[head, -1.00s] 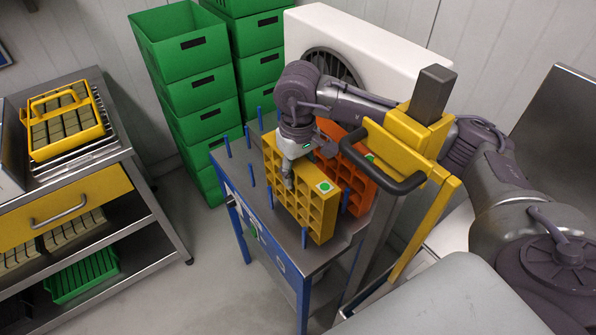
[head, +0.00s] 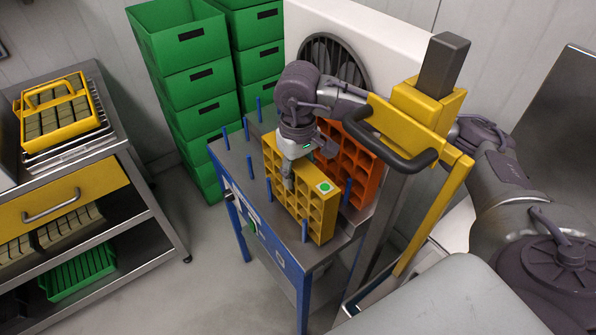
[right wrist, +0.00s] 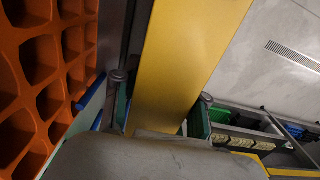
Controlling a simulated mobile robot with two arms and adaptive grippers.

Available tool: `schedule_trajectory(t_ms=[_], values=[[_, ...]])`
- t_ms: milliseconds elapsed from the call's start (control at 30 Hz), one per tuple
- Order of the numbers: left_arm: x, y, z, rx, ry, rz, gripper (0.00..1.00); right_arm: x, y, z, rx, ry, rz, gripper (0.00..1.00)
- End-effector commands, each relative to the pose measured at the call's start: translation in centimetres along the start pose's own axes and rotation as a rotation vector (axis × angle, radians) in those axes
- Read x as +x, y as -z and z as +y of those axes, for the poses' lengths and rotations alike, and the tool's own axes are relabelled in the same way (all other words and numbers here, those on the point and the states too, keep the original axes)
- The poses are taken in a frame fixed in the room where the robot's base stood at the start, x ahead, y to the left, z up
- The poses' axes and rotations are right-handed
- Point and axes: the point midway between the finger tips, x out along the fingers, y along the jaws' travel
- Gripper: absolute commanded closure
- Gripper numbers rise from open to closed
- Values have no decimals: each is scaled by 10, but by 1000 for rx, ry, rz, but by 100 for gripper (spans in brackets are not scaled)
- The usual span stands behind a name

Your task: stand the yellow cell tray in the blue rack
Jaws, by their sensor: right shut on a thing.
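The yellow cell tray (head: 315,203) stands upright on edge among the blue pegs of the blue rack (head: 284,262), its open cells facing front left. A white label with a green dot is on its top edge. My right gripper (head: 288,178) is shut on the tray's upper edge. In the right wrist view its fingers (right wrist: 162,88) lie on either side of the yellow tray (right wrist: 190,50). Whether the tray's bottom touches the rack is hard to tell. My left gripper is not in view.
An orange cell tray (head: 368,180) stands upright just behind the yellow one. Blue pegs (head: 249,166) stick up to the left, with free rack top around them. Green crates (head: 190,85) are stacked behind, and a steel cart (head: 120,140) stands at left.

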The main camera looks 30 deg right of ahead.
Motion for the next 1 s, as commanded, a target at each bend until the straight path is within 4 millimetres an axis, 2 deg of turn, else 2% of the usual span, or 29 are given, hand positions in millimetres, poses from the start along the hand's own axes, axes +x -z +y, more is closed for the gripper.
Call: schedule_trajectory(t_ms=[467, 500, 633, 867, 1000], values=[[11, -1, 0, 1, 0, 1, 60, 10, 0, 0, 0, 0, 1, 100], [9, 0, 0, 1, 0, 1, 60, 8, 0, 0, 0, 0, 1, 51], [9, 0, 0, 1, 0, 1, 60, 8, 0, 0, 0, 0, 1, 29], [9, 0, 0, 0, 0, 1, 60, 8, 0, 0, 0, 0, 0, 28], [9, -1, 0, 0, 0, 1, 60, 9, 0, 0, 0, 0, -1, 6]])
